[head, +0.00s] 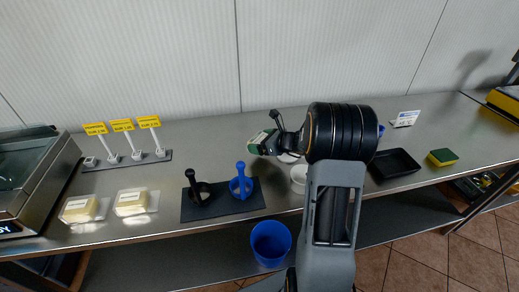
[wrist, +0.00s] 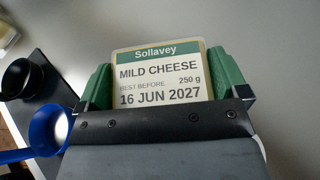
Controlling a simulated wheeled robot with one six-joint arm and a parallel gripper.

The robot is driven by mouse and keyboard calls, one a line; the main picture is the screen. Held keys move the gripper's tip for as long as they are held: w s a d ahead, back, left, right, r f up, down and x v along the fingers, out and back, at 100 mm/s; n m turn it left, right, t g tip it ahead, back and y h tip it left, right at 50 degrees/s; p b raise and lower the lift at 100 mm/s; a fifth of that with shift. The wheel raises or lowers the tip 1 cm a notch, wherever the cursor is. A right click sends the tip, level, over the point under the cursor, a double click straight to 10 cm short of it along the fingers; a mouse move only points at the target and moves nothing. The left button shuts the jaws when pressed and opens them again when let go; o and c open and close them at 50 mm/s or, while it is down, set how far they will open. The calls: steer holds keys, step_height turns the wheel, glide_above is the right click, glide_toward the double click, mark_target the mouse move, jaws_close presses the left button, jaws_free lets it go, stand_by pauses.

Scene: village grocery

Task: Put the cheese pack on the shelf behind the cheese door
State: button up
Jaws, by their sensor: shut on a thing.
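My gripper (wrist: 161,92) is shut on the cheese pack (wrist: 160,72) in the wrist view, with a green finger on each side of it. The pack's label faces the camera and reads Sollavey, mild cheese, 250 g, best before 16 JUN 2027. In the head view my gripper (head: 268,141) is above the back of the steel counter, left of my dark wrist, which hides part of it. Only a small green and pale patch shows at its tip there. No cheese door or shelf behind one can be made out in either view.
On the counter (head: 222,128) are two pale packs (head: 79,209) (head: 132,202), price signs (head: 122,126), a dark mat (head: 222,210) with black and blue holders, a black tray (head: 394,164) and a sponge (head: 443,157). A blue bin (head: 271,243) stands in front. A glass-topped machine (head: 28,180) is left.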

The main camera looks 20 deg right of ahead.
steer(key=shift+w+a+f, duration=0.1)
steer(key=shift+w+f, duration=0.05)
steer(key=shift+f, duration=0.05)
steer(key=f, duration=0.3)
steer(key=shift+w+a, duration=0.15)
steer(key=shift+w, duration=0.1)
steer(key=shift+f, duration=0.3)
steer(key=shift+f, duration=0.2)
steer(key=o, duration=0.7)
steer(key=shift+o, duration=0.2)
